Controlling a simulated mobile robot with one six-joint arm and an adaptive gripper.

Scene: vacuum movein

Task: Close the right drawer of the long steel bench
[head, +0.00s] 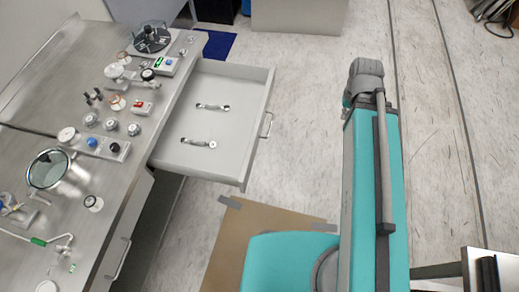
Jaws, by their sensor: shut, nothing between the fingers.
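The long steel bench (100,215) runs along the left side in the head view. Its drawer (222,125) is pulled out to the right, toward the open floor, and its light grey inside shows. A bar handle (267,125) is on the drawer's front. Two small metal pieces with curved grips (198,143) lie inside the drawer. I cannot make out my gripper's fingers in this view; nothing is seen touching the drawer.
Gauges, knobs and a viewport (47,169) crowd the bench top. A brown sheet (250,235) lies on the floor below the drawer. A blue mat (217,44) lies beyond it. Floor right of the drawer is clear up to my teal body parts.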

